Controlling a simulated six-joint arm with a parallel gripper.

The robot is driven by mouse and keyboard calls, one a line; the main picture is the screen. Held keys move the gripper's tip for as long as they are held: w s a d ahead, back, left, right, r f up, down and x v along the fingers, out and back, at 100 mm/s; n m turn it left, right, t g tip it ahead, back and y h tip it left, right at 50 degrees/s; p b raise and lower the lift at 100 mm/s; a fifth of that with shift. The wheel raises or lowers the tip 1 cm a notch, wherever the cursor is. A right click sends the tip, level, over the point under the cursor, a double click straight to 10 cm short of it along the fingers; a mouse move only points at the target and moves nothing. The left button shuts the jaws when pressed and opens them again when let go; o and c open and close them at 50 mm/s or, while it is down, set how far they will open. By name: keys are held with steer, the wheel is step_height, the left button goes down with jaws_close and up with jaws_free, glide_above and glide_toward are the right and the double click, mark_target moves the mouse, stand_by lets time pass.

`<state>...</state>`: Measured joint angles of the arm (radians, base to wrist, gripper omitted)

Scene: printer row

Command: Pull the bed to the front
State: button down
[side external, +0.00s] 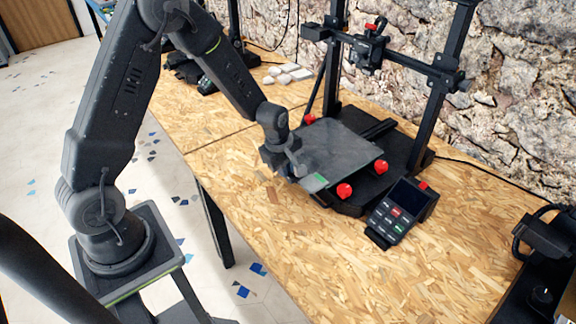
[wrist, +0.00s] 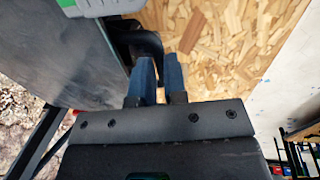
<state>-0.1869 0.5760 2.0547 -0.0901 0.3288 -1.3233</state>
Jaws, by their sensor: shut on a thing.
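The bed (side external: 342,150) is a flat dark grey plate on a black printer (side external: 400,165), with red knobs (side external: 344,190) under its corners. A green and grey tab (side external: 315,181) is at its near-left edge. My gripper (side external: 297,172) is low at that edge, beside the tab. In the wrist view the bed (wrist: 60,60) fills the left. The two blue-grey fingers of my gripper (wrist: 160,68) are close together at a dark curved handle (wrist: 137,36) by the bed's edge. They are shut on it. The exact contact is partly hidden.
A small control box with a screen (side external: 402,208) stands at the printer's front right. The printer's uprights and crossbar (side external: 405,65) rise behind the bed. Another machine (side external: 548,250) is at the right. The wooden table (side external: 262,215) is clear in front of the bed.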

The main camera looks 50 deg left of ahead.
steer(key=c, duration=1.2)
jaws_free()
steer(key=shift+s, duration=0.25)
steer(key=shift+o, duration=0.2)
step_height(320, 180, up, 14)
steer(key=s, duration=0.2)
steer(key=shift+s+f, duration=0.2)
steer(key=s+r, duration=0.3)
steer(key=r, duration=0.3)
steer(key=shift+r, duration=0.1)
steer(key=s+d+r+m+t, duration=0.1)
steer(key=s+d+r+m, duration=0.1)
steer(key=s+m, duration=0.5)
steer(key=s+d+r+m+t, duration=0.2)
steer(key=s+d+m, duration=0.3)
steer(key=s+m, duration=0.3)
steer(key=r+m, duration=0.1)
steer(key=m, duration=0.2)
steer(key=shift+s+d+r, duration=0.15)
steer(key=shift+s+r, duration=0.05)
steer(key=shift+s, duration=0.1)
